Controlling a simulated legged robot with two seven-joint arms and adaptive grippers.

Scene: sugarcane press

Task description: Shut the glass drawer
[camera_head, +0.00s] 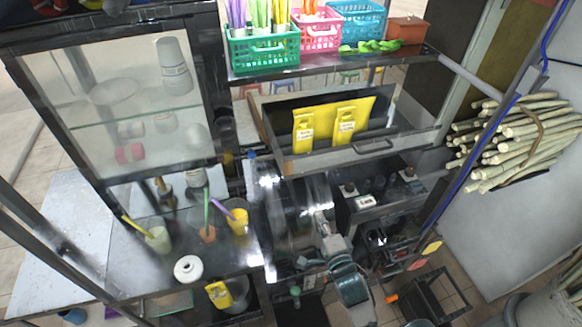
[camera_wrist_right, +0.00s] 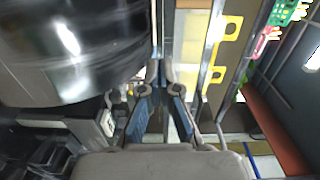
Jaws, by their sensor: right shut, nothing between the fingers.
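The glass drawer (camera_head: 410,137) is under the shelf in the middle of the head view, with its dark handle on the front. It stands pulled out, its inside exposed, with yellow packets (camera_head: 345,125) in it. In the right wrist view the drawer's edge (camera_wrist_right: 214,45) and yellow packets (camera_wrist_right: 228,38) show to the right of the fingers. My right gripper (camera_head: 322,220) is shut and empty, below the drawer and beside the shiny metal press (camera_head: 290,215). Its fingers also show in the wrist view (camera_wrist_right: 160,90), apart from the handle. My left gripper is not in view.
A glass cabinet (camera_head: 120,100) stands left of the drawer. Baskets, including a green one (camera_head: 264,50), sit on the shelf above. Cups and a white ring (camera_head: 188,268) stand on the left counter. Sugarcane stalks (camera_head: 515,135) are at the right.

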